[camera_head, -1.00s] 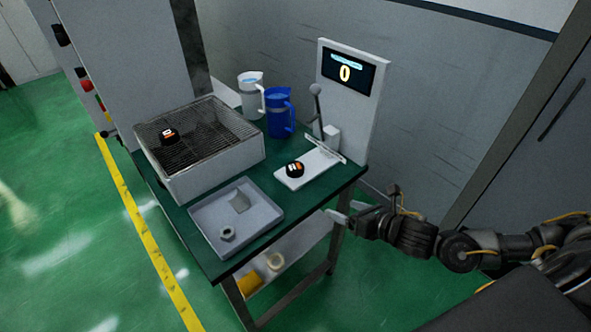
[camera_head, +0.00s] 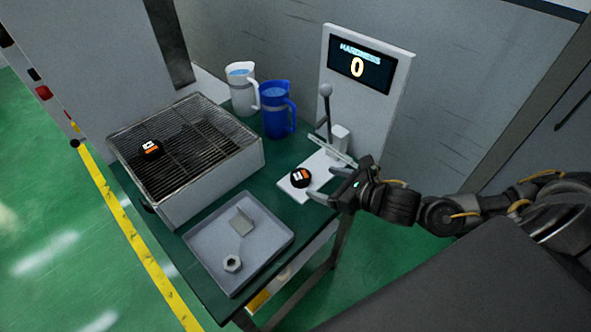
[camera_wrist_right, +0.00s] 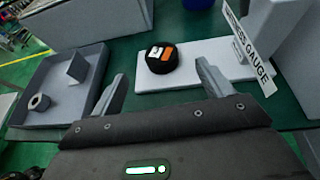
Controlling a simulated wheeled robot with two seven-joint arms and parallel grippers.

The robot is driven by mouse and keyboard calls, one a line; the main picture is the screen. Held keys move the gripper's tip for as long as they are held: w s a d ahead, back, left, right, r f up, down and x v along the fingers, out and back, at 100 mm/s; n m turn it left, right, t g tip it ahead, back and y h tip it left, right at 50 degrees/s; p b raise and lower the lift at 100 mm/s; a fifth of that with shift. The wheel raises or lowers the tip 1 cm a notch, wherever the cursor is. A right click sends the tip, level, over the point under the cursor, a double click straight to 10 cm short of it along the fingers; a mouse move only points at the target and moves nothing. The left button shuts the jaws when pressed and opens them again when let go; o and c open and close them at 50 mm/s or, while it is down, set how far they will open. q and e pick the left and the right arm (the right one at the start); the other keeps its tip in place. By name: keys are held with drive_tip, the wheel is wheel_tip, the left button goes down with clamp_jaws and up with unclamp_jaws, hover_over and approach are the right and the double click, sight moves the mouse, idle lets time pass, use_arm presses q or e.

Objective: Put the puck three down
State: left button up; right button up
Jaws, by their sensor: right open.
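A black puck with a white and orange label (camera_head: 301,177) lies on the white plate of the hardness gauge (camera_head: 294,191). It also shows in the right wrist view (camera_wrist_right: 161,60); its number is too small to read. A similar black puck (camera_head: 151,149) lies on the wire rack at the left. My right gripper (camera_head: 324,184) is open and empty, just right of the gauge puck in the head view. In the right wrist view its fingers (camera_wrist_right: 160,76) point towards the puck, one to each side, with the puck slightly ahead. My left gripper is not in view.
The gauge has a lever (camera_head: 327,108) and a screen (camera_head: 361,67) reading 0. A grey tray (camera_head: 205,262) holds a nut and an angled metal piece. A white jug (camera_head: 241,95) and a blue jug (camera_head: 277,112) stand behind. The rack box (camera_head: 212,182) fills the table's left.

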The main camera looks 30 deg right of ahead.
sight(300, 175)
drive_tip(key=shift+p+x, duration=0.6)
drive_tip(key=shift+x, duration=0.4)
drive_tip(key=x, duration=0.2)
drive_tip(key=shift+w+f, duration=0.25)
drive_tip(key=shift+w, duration=0.05)
drive_tip(key=shift+w+a+p, duration=0.1)
drive_tip(key=shift+p, duration=0.25)
drive_tip(key=p+x, duration=0.2)
drive_tip(key=x, duration=0.2)
drive_tip(key=shift+w+a+f, duration=0.1)
drive_tip(key=shift+w+f, duration=0.05)
drive_tip(key=shift+w, duration=0.05)
drive_tip(key=shift+w+a+f, duration=0.1)
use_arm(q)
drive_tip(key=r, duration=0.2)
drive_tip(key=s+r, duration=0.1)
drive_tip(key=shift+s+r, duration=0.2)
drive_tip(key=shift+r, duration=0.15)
use_arm(e)
drive_tip(key=c, duration=1.2)
drive_tip(key=shift+o, duration=0.2)
